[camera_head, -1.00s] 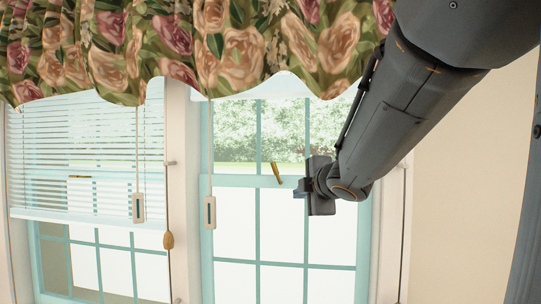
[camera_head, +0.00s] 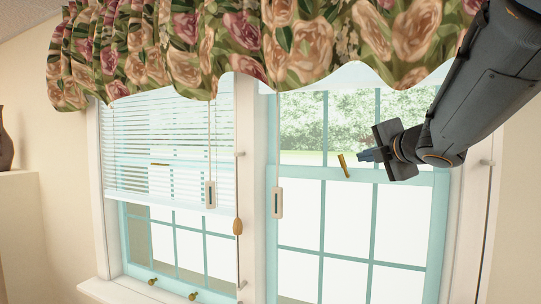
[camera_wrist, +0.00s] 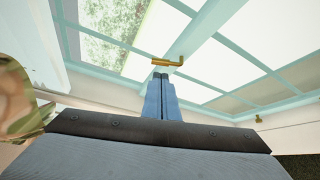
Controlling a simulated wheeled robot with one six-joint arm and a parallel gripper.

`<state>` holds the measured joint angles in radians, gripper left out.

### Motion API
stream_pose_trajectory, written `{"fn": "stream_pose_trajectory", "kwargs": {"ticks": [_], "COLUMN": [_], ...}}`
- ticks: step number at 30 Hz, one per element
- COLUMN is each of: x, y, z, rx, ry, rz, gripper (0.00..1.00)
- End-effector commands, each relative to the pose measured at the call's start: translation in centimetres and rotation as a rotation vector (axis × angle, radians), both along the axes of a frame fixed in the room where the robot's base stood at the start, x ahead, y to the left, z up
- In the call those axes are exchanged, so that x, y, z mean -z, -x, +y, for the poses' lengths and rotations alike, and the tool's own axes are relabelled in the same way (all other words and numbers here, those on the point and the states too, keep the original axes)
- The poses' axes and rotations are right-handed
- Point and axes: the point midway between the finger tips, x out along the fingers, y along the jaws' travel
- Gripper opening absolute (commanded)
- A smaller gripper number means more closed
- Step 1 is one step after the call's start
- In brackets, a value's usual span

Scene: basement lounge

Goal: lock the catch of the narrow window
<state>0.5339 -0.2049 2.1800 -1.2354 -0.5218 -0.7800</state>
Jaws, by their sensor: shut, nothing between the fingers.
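A brass catch (camera_head: 343,165) sits on the teal middle rail of the right-hand window (camera_head: 322,205). Its lever looks near upright and slightly tilted in the head view. In the wrist view the catch (camera_wrist: 167,61) shows as a brass bar with a bent end, just beyond my fingertips. My gripper (camera_head: 361,154) is shut and empty, just right of the catch and slightly above its middle. Its blue fingers (camera_wrist: 160,76) are together and point at the catch. I cannot tell whether they touch it. Another brass catch (camera_head: 160,164) shows on the left-hand window, behind its blind.
A half-lowered white blind (camera_head: 165,150) covers the upper left-hand window. A floral valance (camera_head: 200,45) hangs above both windows. Blind cords with a pale tassel (camera_head: 277,203) and a wooden tassel (camera_head: 237,227) hang left of the catch. Brass lifts (camera_head: 193,296) are low on the left-hand window.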

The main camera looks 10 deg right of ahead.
Motion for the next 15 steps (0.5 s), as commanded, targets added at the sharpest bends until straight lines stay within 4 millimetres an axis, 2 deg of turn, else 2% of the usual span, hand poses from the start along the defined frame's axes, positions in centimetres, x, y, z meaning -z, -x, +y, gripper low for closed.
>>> {"fn": "stream_pose_trajectory", "kwargs": {"ticks": [1,9,15], "x": [0.4,1.2,1.7], "y": [-1.2,-6.1,-8.6], "z": [0.1,-0.1,-0.2], "rx": [-0.004,-0.003,-0.001], "ry": [-0.002,-0.002,-0.001], "rz": [0.003,0.002,0.001], "gripper": [0.0,0.0,0.0]}}
